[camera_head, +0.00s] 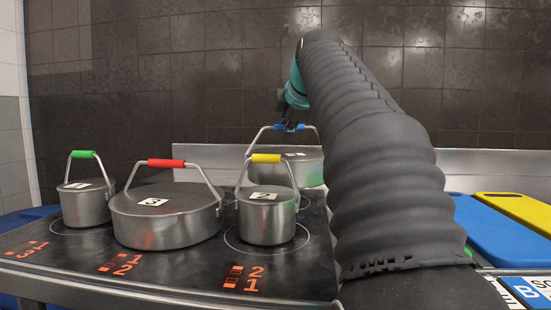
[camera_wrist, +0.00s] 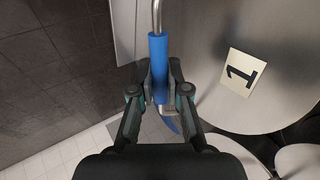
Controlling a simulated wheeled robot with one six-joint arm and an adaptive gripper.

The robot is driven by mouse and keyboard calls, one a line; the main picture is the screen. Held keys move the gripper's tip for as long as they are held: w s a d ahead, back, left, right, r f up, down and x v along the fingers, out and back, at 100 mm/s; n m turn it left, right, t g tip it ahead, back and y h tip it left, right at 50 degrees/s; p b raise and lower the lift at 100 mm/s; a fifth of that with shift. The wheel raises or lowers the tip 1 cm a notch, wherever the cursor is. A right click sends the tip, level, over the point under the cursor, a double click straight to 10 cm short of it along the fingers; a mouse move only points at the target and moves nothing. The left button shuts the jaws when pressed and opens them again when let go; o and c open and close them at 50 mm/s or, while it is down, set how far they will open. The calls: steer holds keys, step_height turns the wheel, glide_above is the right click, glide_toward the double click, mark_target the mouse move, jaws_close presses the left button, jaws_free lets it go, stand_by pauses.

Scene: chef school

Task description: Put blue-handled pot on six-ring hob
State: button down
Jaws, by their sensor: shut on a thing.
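The blue-handled pot (camera_head: 309,169) is a steel pot with a lid at the back right of the black hob (camera_head: 190,275), behind the yellow-handled pot. My gripper (camera_head: 290,126) is above it, shut on its blue handle. In the wrist view the blue handle (camera_wrist: 158,58) runs between the fingers of my gripper (camera_wrist: 159,88), and the lid marked 1 (camera_wrist: 205,75) is at the right. The pot looks about level. Its base is partly hidden by the yellow-handled pot and my arm, so I cannot tell whether it touches the hob.
A green-handled pot (camera_head: 85,207), a wide red-handled pot (camera_head: 165,225) and a yellow-handled pot (camera_head: 266,218) stand on the hob. A tiled wall (camera_head: 190,70) rises behind. Blue (camera_head: 500,235) and yellow (camera_head: 520,208) boards lie at the right. My arm hides the hob's right side.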

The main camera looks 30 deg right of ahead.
mark_target(275, 152)
steer(key=shift+w+a+f, duration=0.15)
steer(key=shift+a+f, duration=0.15)
steer(key=shift+a, duration=0.25)
steer(key=shift+w+a+f, duration=0.15)
steer(key=shift+a+f, duration=0.15)
steer(key=shift+a, duration=0.25)
steer(key=shift+f+b, duration=0.8)
steer(key=shift+f, duration=1.2)
steer(key=c, duration=1.6)
jaws_free()
steer(key=shift+f, duration=0.15)
steer(key=o, duration=0.4)
steer(key=shift+o, duration=0.2)
steer(key=v, duration=1.2)
steer(key=shift+p, duration=0.45)
